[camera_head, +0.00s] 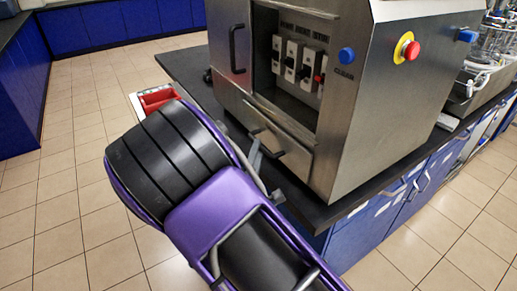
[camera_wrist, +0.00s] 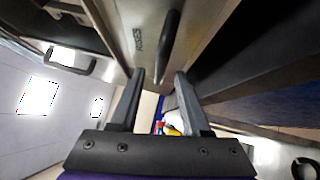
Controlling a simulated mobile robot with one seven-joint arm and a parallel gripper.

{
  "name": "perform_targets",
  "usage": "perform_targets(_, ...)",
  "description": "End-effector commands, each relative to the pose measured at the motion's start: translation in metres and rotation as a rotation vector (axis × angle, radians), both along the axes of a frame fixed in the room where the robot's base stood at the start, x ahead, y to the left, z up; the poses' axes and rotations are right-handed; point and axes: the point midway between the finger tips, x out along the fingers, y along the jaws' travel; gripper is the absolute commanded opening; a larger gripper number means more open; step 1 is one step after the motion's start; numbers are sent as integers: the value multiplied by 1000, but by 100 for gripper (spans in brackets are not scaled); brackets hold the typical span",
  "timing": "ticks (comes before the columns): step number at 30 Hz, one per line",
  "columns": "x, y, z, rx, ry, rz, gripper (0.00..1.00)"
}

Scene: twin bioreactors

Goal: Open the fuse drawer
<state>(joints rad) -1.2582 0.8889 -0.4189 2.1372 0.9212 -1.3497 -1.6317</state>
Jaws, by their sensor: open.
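The fuse drawer (camera_head: 292,157) is a steel front low on the grey metal cabinet, below its open fuse bay. It looks shut or nearly so. Its black bar handle (camera_head: 267,141) is partly hidden by my gripper (camera_head: 265,172). In the wrist view the drawer front (camera_wrist: 122,22) bears dark lettering beside the black handle (camera_wrist: 171,42). My gripper (camera_wrist: 160,75) is open and empty there. The handle's near end lies in line with the gap between the fingertips. I cannot tell whether the handle is within finger depth.
The cabinet (camera_head: 345,130) stands on a dark bench top (camera_head: 330,212). A fuse bay with white switches (camera_head: 292,60) is above the drawer. A red tray (camera_head: 158,98) is left of my arm.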

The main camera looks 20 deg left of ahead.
Motion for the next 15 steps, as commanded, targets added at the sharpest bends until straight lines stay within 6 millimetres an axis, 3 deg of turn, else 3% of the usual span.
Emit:
perform_targets(6,18,1,2,-1,0,-1,47)
perform_targets(15,20,2,2,-2,1,0,47)
